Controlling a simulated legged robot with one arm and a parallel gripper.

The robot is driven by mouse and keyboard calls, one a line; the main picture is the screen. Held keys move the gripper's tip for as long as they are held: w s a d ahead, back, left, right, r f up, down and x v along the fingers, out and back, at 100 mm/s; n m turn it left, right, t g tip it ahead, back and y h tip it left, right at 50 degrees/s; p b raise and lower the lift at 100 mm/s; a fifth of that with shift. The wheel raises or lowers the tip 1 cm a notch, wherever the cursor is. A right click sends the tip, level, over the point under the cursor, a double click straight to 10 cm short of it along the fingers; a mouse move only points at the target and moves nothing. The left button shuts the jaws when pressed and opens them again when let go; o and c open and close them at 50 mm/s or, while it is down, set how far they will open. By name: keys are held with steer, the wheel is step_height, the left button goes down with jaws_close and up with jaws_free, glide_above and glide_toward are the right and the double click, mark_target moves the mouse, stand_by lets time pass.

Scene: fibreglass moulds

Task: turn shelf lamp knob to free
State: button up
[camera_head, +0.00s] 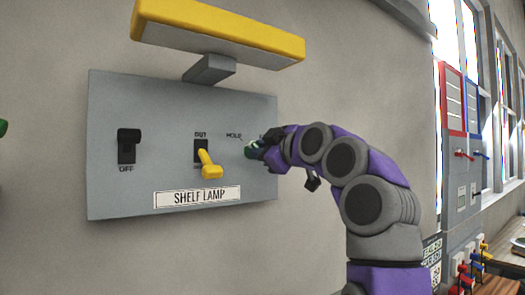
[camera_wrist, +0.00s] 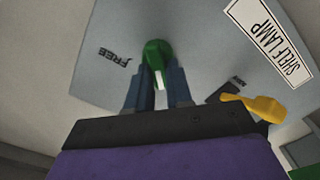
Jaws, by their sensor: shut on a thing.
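A grey panel (camera_head: 105,150) on the wall carries a white SHELF LAMP label (camera_head: 197,197). The green knob (camera_head: 250,151) is on the panel's right side; it shows in the wrist view (camera_wrist: 156,50) with a white mark. In the head view a HOLD label (camera_head: 233,135) is up and left of the knob, and another label is mostly hidden by my gripper. The FREE label (camera_wrist: 114,56) shows upside down left of the knob in the wrist view. My gripper (camera_wrist: 158,80) is shut on the knob, one finger on each side.
A yellow lever (camera_head: 208,164) sticks out left of the knob, close to my gripper. A black switch (camera_head: 127,146) marked OFF is at the panel's left. A yellow lamp hood (camera_head: 215,30) juts out above. More controls (camera_head: 470,262) stand at the far right.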

steer(key=shift+w+d+f, duration=0.15)
steer(key=shift+f, duration=0.05)
jaws_close()
